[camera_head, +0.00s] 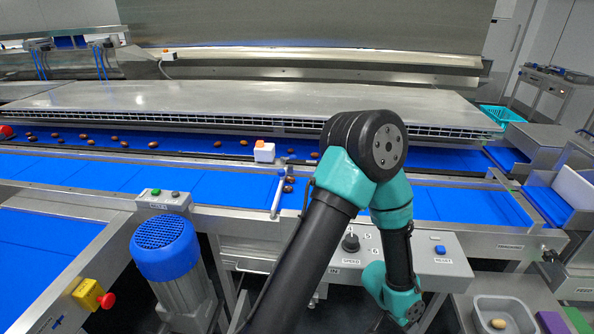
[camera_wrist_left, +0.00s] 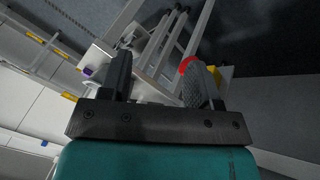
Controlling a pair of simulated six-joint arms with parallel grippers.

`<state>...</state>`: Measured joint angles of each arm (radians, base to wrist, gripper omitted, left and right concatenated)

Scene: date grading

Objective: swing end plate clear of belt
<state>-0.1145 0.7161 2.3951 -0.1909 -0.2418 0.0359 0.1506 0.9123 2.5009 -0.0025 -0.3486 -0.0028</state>
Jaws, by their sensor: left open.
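A thin grey bar (camera_head: 277,194), which looks like the end plate, stands across the near blue belt (camera_head: 230,182), with its top end at the belt's far side. Grey rails and a blurred red part show beyond the fingers; I cannot tell the end plate there. In the head view one of my arms bends down over the front panel, its gripper not seen. My right gripper is in neither view.
A grey control panel (camera_head: 440,262) with a knob and blue button is at the front. A blue-topped motor (camera_head: 165,246) stands left. A white block with an orange top (camera_head: 264,153) is above the bar. A grey tray (camera_head: 480,318) stands at lower right.

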